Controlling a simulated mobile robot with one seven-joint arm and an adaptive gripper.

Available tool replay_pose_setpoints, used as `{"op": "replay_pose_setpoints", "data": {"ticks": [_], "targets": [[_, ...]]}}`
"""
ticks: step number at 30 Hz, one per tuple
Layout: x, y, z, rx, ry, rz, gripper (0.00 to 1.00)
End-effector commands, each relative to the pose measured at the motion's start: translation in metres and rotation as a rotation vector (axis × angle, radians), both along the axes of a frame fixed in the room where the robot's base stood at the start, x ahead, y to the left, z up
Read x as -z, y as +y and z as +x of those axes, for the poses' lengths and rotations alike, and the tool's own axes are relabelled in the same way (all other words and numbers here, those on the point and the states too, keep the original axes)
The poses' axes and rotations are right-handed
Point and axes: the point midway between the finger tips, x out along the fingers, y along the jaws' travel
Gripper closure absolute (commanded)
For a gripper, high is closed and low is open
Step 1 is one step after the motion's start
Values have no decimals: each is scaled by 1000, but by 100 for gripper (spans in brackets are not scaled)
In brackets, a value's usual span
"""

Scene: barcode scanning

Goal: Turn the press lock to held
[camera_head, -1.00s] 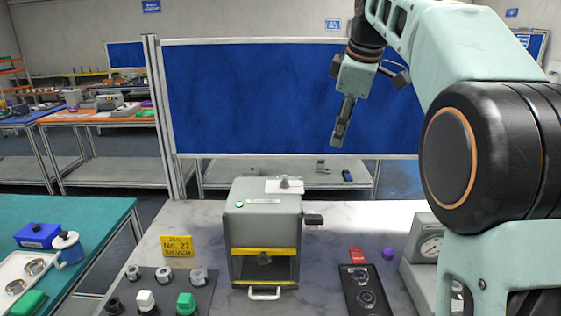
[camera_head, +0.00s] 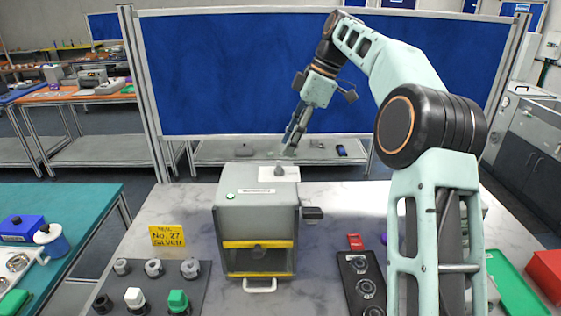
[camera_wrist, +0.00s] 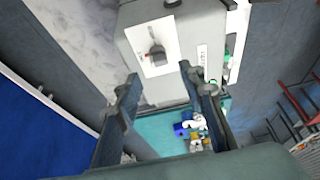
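The grey press (camera_head: 257,213) stands on the marble table, with a yellow-edged front opening. On its top a white plate (camera_head: 266,177) bears a small grey knob (camera_head: 279,170), which looks like the press lock. In the wrist view the knob (camera_wrist: 156,55) sits on its white plate (camera_wrist: 146,36), beyond my fingertips. Its markings are too small to read. My gripper (camera_head: 291,148) is above and just behind the knob, apart from it, tilted down to the left. The wrist view shows its two fingers (camera_wrist: 160,82) spread with nothing between them.
A dark handle (camera_head: 312,213) sticks out from the press's right side. A yellow sign (camera_head: 167,236) and a panel of knobs (camera_head: 150,290) are at left; a black panel (camera_head: 360,285) and red tag (camera_head: 355,242) are at right. A blue partition (camera_head: 230,75) stands behind.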

Motion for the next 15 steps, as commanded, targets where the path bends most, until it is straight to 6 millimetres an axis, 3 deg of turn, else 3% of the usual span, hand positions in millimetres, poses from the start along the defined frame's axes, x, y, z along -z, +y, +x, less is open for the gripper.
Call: {"op": "replay_pose_setpoints", "data": {"ticks": [6, 15], "targets": [[34, 14, -1, -1, 2, -1, 63], [53, 22, 0, 1, -2, -1, 63]]}}
